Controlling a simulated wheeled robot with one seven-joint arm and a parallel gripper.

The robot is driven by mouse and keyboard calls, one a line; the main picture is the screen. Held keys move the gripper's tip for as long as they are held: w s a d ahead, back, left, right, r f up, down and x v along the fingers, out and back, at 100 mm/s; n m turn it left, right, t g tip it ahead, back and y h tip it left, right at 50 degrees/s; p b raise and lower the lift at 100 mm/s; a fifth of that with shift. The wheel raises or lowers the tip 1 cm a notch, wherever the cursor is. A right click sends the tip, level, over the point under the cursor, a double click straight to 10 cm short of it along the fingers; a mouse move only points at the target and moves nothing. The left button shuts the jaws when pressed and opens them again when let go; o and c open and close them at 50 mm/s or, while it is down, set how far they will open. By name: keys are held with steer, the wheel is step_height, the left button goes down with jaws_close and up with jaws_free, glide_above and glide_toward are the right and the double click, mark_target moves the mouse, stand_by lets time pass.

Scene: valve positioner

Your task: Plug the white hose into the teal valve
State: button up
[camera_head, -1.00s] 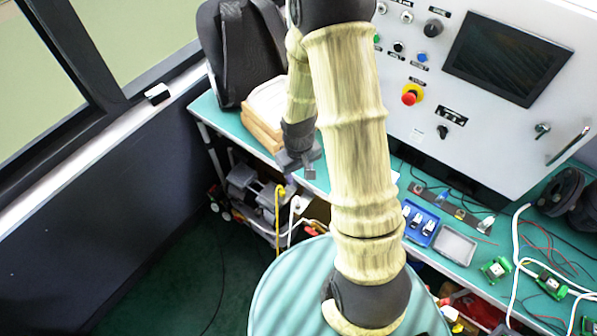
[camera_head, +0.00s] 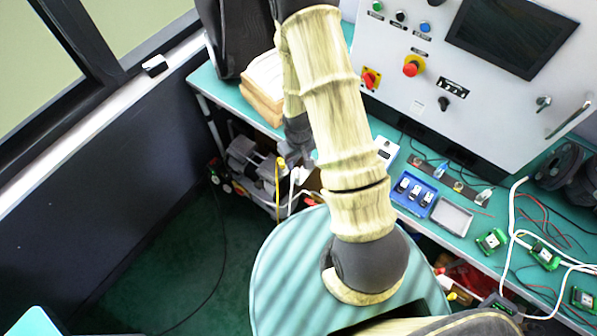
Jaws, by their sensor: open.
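A thin white hose end (camera_head: 293,190) stands upright beside a yellow hose (camera_head: 279,188), in front of the bench's lower shelf. My gripper (camera_head: 298,160) is just above the white hose end, seen small and partly behind my arm. Its jaws are open, and I see nothing held in them. Whether it touches the hose is too small to tell. I cannot make out a teal valve; the lower shelf area is partly hidden by my arm and base.
The teal bench carries brown boxes (camera_head: 264,88), a blue tray (camera_head: 414,193), a grey tray (camera_head: 453,214) and green circuit boards (camera_head: 491,241). A white cable (camera_head: 512,215) lies at right. A grey control panel (camera_head: 440,75) stands behind. Dark green floor (camera_head: 190,260) is open at left.

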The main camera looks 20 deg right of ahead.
mark_target(299, 173)
step_height(299, 173, down, 9)
steer(key=shift+r+p, duration=0.1)
steer(key=shift+p, duration=0.55)
jaws_close()
